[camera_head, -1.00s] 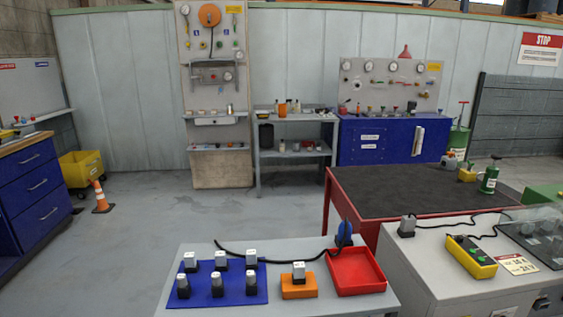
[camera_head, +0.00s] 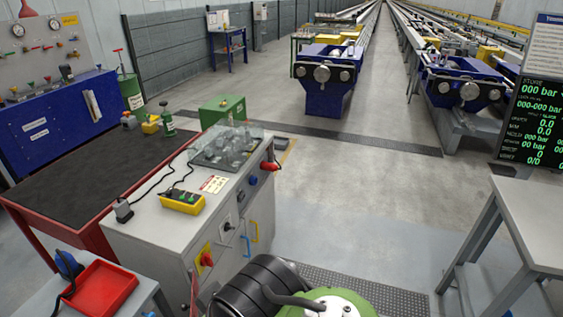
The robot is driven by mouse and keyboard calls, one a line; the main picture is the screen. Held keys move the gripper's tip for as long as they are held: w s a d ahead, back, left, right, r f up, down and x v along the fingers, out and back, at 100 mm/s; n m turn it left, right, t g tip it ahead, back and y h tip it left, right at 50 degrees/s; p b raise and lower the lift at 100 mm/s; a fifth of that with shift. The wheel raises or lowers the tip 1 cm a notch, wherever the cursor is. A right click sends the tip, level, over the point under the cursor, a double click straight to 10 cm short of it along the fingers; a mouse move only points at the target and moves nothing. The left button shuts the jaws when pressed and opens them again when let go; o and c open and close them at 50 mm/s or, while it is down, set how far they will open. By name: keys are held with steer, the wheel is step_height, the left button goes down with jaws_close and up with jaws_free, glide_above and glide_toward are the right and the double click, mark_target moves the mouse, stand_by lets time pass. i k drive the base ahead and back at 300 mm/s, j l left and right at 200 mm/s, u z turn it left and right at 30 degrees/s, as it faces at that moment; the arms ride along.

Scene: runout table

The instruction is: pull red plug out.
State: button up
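A red plug-like piece (camera_head: 269,166) sticks out from the right end of the grey console cabinet (camera_head: 150,228), just below its top edge. It looks seated in a dark fitting, but it is too small to tell how deep. My gripper is not in view, and nothing is near the red piece.
A red knob on a yellow plate (camera_head: 206,258) is on the console front. A yellow pendant (camera_head: 182,201) lies on top. A light table (camera_head: 520,225) is at right. Open floor lies between.

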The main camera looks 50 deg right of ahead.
mark_target(271, 167)
steer(key=z, duration=2.05)
steer(key=i, duration=4.4)
steer(key=l+z, duration=0.1)
steer(key=z, duration=4.15)
